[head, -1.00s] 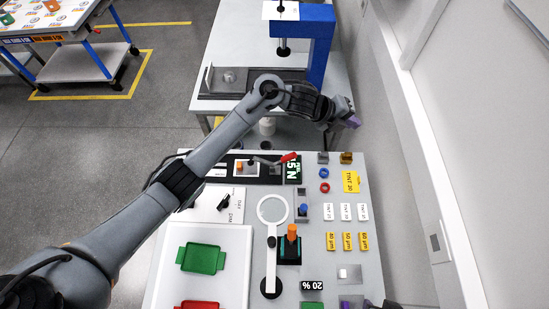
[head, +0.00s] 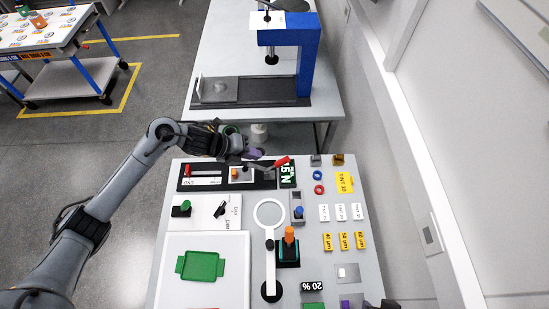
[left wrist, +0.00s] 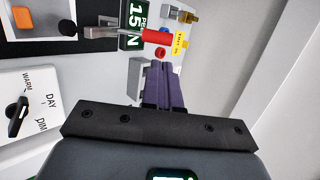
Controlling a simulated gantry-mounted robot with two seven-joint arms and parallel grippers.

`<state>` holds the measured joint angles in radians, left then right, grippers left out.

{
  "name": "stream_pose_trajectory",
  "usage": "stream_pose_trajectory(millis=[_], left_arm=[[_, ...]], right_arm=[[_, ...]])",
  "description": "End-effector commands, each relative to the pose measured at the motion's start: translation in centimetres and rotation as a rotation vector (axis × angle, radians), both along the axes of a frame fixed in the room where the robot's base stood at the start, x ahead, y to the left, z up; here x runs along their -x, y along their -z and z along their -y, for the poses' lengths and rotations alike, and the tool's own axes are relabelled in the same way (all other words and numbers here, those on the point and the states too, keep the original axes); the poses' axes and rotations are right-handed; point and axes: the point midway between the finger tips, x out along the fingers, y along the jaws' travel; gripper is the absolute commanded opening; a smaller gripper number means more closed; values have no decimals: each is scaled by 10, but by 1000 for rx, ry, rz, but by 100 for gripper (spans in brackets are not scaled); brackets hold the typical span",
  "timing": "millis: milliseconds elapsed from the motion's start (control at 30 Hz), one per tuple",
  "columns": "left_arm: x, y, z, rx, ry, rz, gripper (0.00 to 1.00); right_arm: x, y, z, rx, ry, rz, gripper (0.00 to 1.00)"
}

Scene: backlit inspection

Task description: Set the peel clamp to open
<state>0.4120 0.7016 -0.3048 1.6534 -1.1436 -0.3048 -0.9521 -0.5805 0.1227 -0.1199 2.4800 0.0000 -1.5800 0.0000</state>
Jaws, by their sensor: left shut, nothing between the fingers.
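The peel clamp is a metal toggle lever with a red handle (head: 281,162), at the back of the panel beside the green "15 N" sign (head: 288,175). The handle slants up to the right in the head view. In the left wrist view the red handle (left wrist: 157,37) lies just beyond my fingertips. My left gripper (head: 257,153), with purple fingers, is shut and empty, just behind and left of the handle, with no clear contact. My right gripper (head: 348,303) seems to show only as purple tips at the bottom edge; its jaws cannot be made out.
Left of the clamp lie a black strip (head: 200,170) and an orange button (head: 235,173). A magnifier ring (head: 269,199) and an orange-topped joystick (head: 290,235) stand nearer. Small grey and brass blocks (head: 338,159) sit right. A blue press frame (head: 308,60) stands on the bench behind.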

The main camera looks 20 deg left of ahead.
Motion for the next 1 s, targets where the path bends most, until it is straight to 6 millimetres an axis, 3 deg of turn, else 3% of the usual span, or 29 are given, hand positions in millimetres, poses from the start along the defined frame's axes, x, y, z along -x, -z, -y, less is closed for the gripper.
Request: stream_pose_trajectory(millis=[500, 1000], left_arm=[[-38, 57, 47, 1, 0, -2, 0], [-44, 67, 54, 0, 1, 1, 0]], right_arm=[[0, -6, 0, 0, 0, 0, 40], [0, -7, -1, -4, 3, 0, 40]])
